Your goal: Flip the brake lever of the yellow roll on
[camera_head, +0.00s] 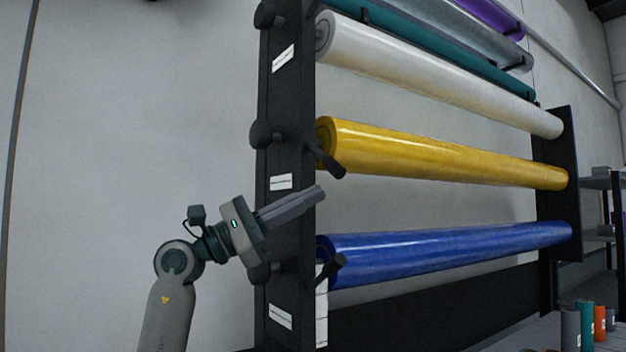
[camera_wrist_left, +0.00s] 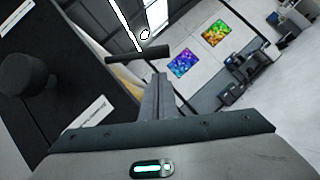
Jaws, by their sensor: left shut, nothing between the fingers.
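The yellow roll (camera_head: 440,155) lies across the black rack, between the white roll and the blue roll. Its black brake lever (camera_head: 328,162) is at the roll's left end and slants down to the right in the head view. My left gripper (camera_head: 320,191) is shut and empty, with its fingertips just below the lever's lower end. In the left wrist view the lever (camera_wrist_left: 138,54) appears as a dark bar just beyond the shut fingertips (camera_wrist_left: 158,78); I cannot tell whether they touch. My right gripper is not in view.
The rack's black upright (camera_head: 285,215) stands beside my left gripper, with a round knob (camera_head: 265,134) on its outer side. The blue roll (camera_head: 450,248) and its own lever (camera_head: 326,273) are below. The white roll (camera_head: 440,75) is above. Open wall lies to the left.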

